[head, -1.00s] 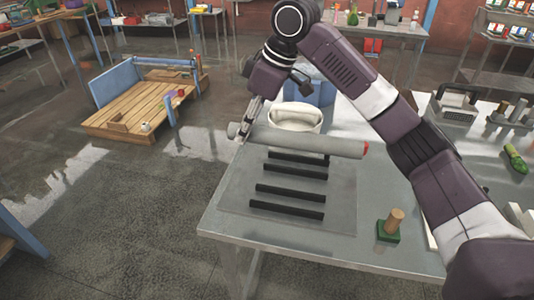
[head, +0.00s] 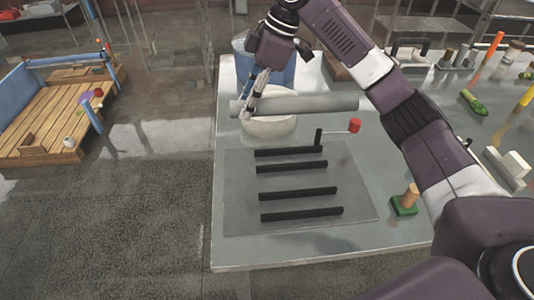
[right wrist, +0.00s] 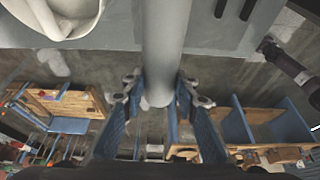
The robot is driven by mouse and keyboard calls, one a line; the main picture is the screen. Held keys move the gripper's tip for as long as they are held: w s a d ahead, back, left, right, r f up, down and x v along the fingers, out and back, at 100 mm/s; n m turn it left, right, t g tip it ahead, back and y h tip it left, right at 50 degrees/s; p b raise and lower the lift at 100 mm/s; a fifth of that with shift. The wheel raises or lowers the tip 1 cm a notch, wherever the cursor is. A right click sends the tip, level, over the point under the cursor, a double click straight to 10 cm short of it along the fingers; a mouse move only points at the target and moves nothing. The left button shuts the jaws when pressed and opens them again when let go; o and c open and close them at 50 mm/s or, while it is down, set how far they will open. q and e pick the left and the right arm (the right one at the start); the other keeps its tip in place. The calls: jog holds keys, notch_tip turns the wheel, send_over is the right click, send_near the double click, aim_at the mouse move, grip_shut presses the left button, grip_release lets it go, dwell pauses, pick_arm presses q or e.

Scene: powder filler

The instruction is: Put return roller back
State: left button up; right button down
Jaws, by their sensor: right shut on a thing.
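My right gripper (head: 250,106) is shut on a long grey roller (head: 310,104) near its left end. The roller lies level in the air over the white bowl-like container, clear of the plate. In the right wrist view the two fingers (right wrist: 157,98) sit on either side of the roller (right wrist: 165,45). A flat grey plate (head: 240,190) on the table carries several black bars (head: 300,193). A dark purple arm shows at the right of the right wrist view, likely my left one; its gripper (right wrist: 271,46) is too small to read.
The white container (head: 268,126) and a blue bin (head: 270,68) stand behind the plate. A green block with a wooden peg (head: 405,203) stands at right. The table's front strip is clear.

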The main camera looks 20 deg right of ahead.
notch_tip(320, 180, down, 7)
jog(key=p, duration=0.1)
send_over(247, 165)
jog(key=d, duration=0.1)
notch_tip(247, 165, down, 6)
jog(key=shift+s+d+r+p, duration=0.1)
jog(key=shift+d+p, duration=0.05)
jog(key=shift+p, duration=0.2)
notch_tip(247, 165, down, 4)
jog(key=shift+f+p, duration=0.2)
jog(key=shift+p, duration=0.2)
pick_arm(q)
notch_tip(247, 165, up, 3)
jog(key=shift+w+a+f, duration=0.1)
jog(key=shift+f, duration=0.1)
pick_arm(e)
jog(key=shift+f, duration=0.1)
jog(key=c, duration=1.5)
grip_release()
jog(key=shift+f, duration=0.1)
pick_arm(q)
jog(key=shift+w+f+b, duration=0.15)
jog(key=shift+f+b, duration=0.75)
jog(key=shift+b, duration=0.1)
pick_arm(e)
jog(key=v, duration=1.2)
jog(key=shift+d, duration=0.1)
